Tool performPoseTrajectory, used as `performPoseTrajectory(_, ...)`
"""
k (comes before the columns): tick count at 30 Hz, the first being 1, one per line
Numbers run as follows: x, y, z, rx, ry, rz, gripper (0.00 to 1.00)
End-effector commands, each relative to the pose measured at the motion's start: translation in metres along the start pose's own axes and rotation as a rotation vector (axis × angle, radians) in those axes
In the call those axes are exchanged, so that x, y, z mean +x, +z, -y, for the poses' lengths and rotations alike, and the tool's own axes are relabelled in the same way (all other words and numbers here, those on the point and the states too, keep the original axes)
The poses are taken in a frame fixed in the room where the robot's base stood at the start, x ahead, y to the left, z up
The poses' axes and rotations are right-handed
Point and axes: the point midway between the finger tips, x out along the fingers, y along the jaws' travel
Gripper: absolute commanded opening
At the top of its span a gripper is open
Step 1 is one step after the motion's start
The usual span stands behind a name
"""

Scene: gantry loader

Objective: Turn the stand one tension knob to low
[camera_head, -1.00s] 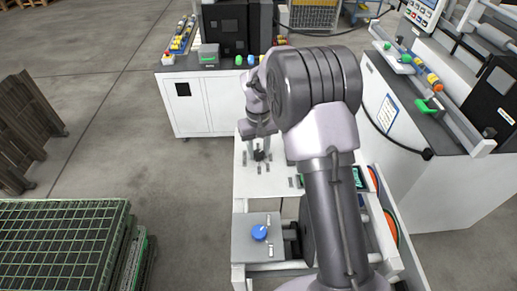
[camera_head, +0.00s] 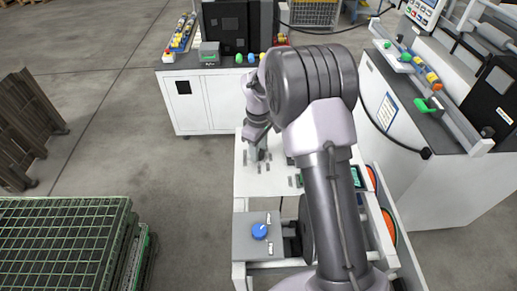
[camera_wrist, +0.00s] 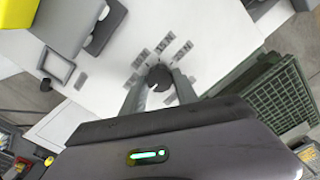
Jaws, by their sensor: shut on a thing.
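A black round knob (camera_wrist: 158,78) stands on a white panel (camera_wrist: 215,30), ringed by small grey label plates in the wrist view. My gripper (camera_wrist: 159,80) reaches down over it, one finger on each side, and is shut on it. In the camera_head view my gripper (camera_head: 257,158) is at the white panel and hides the knob. A blue knob (camera_head: 260,231) sits on a separate grey plate nearer to me, apart from my gripper.
A white cabinet (camera_head: 205,105) with a dark box and coloured buttons stands behind the panel. Another white machine (camera_head: 445,165) stands to the right. Green mesh crates (camera_head: 60,245) are at the lower left. Bare floor lies between them and the panel.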

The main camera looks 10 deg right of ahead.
Motion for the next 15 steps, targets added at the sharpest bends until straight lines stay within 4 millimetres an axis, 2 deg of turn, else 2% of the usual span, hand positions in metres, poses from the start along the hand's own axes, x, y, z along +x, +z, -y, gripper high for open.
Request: performPoseTrajectory(15,-0.0018,-0.0012,-0.0011,-0.030,0.004,-0.004,0.00)
